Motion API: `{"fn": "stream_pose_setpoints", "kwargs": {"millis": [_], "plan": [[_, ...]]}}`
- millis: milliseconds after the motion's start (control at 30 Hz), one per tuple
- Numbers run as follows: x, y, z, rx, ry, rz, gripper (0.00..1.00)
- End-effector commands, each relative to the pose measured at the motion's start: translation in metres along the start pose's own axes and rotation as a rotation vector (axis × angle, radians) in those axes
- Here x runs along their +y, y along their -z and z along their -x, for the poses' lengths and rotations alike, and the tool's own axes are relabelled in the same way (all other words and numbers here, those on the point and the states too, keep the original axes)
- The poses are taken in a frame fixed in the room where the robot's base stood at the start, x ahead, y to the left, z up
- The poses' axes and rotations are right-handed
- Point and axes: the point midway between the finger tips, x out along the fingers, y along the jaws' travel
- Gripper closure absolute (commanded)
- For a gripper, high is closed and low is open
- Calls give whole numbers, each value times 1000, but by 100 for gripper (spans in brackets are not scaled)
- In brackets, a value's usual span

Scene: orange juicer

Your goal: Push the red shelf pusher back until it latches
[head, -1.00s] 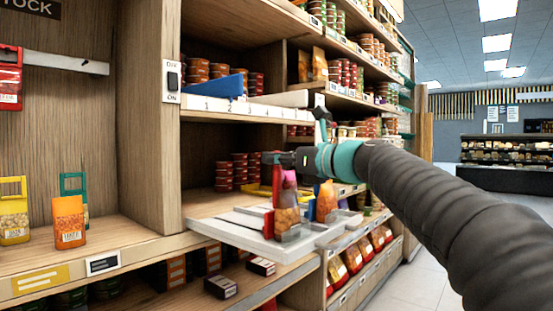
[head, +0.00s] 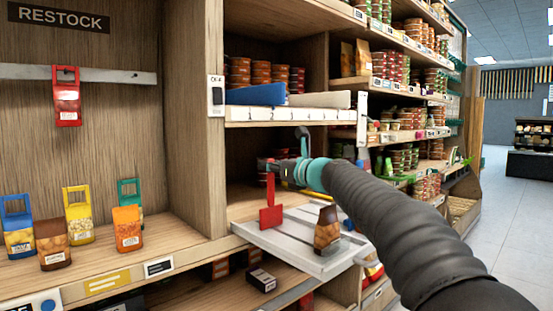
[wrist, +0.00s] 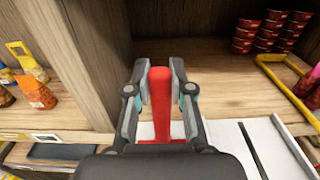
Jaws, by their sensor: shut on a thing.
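The red shelf pusher (head: 270,214) stands on a pulled-out white tray (head: 296,262), near its left side. It has a tall thin post and a flat square plate low down. My gripper (head: 274,165) is at the top of the post. In the wrist view, the pusher's red post (wrist: 160,100) stands between my two fingers (wrist: 161,75), which are shut on it. A brown bag (head: 327,232) stands on the tray, right of the pusher and apart from it. The latch cannot be made out.
A wooden upright (head: 206,120) stands left of the tray bay. Dark red cans (wrist: 268,32) and a yellow frame (wrist: 290,85) are deeper in the bay. A white numbered ledge (head: 290,115) hangs above. Several bags stand on the left shelf.

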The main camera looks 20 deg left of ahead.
Motion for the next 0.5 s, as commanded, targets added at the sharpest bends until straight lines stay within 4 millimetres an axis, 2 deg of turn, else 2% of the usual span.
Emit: {"fn": "stream_pose_setpoints", "kwargs": {"millis": [433,467,500], "plan": [[-2,0,-2,-1,6,-1,100],[-2,0,-2,-1,6,-1,74],[-2,0,-2,-1,6,-1,64]]}}
